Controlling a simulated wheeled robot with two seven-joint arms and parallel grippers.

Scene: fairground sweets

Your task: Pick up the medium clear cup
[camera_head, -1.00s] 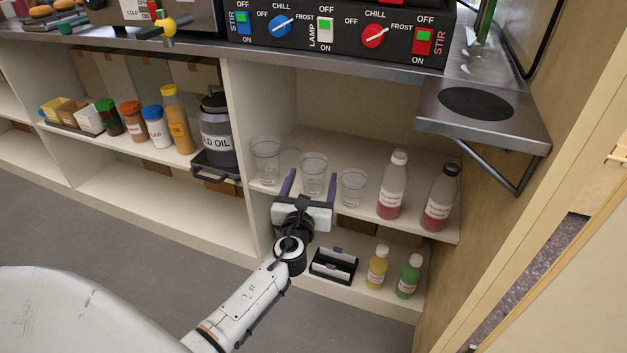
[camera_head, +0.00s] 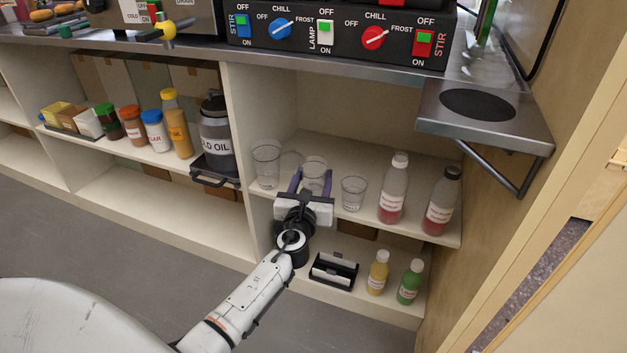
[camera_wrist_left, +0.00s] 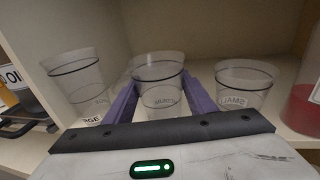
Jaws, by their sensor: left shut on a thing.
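The medium clear cup (camera_head: 315,170) stands upright on the middle shelf, the middle one of three clear cups. It also shows in the left wrist view (camera_wrist_left: 158,72), with part of its label visible. My left gripper (camera_head: 311,184) reaches in from the front, its purple fingers on either side of the cup. In the left wrist view the left gripper (camera_wrist_left: 160,102) is shut on the cup's sides. The cup's lower part is partly hidden behind the gripper in the head view. It appears to be at shelf height; whether its base touches the shelf is hidden. My right gripper is not in view.
A large clear cup (camera_head: 266,165) stands close on the left and a small clear cup (camera_head: 353,193) close on the right. Two red-liquid bottles (camera_head: 392,190) (camera_head: 441,203) stand farther right. A black holder (camera_head: 334,270) and yellow and green bottles are on the lower shelf.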

